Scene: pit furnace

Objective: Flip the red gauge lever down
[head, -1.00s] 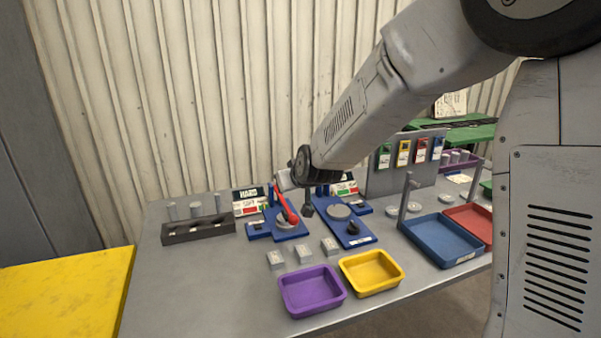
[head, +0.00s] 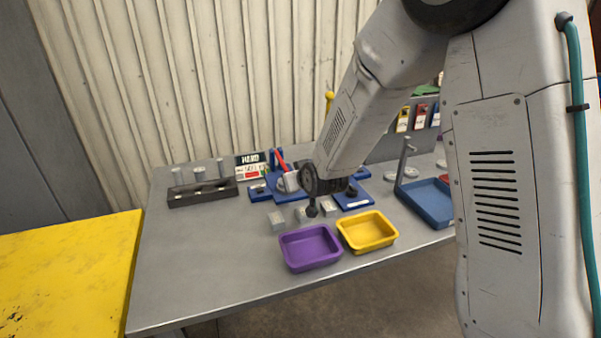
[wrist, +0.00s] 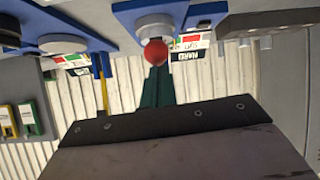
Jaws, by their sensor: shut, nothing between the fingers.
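The red lever (head: 281,160) stands at the left gauge, whose blue base (head: 291,196) lies on the bench.
A second gauge's yellow lever (head: 330,100) points up behind my arm. A purple tray (head: 310,262) and yellow tray (head: 368,244) stand in front. Small grey blocks (head: 278,221) lie near the gauges. A dark rack (head: 202,194) stands left. The bench's front left is clear.

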